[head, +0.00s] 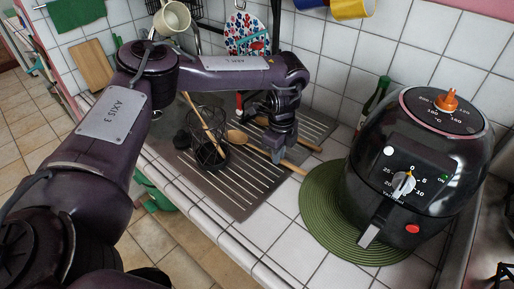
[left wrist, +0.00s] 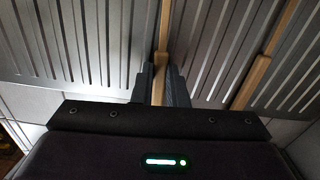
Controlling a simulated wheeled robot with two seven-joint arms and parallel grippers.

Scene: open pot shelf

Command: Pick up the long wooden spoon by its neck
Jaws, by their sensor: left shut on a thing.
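The long wooden spoon (head: 237,137) lies across the grey ribbed drainboard, its bowl to the left and its handle running toward the right front. My left gripper (head: 277,157) points down over it, and its fingers are shut on the spoon just past the bowl. In the left wrist view, the spoon's pale wood (left wrist: 162,50) runs between the two dark fingers (left wrist: 160,85). The bowl is out of sight there. I cannot tell whether the spoon is clear of the drainboard. My right gripper is not in view.
A second wooden utensil (head: 305,144) lies just behind, also in the left wrist view (left wrist: 256,75). A black wire holder (head: 210,153) with a wooden stick stands left. A black air fryer (head: 415,165) sits on a green round mat (head: 320,225) at right. The drainboard's front (head: 235,195) is clear.

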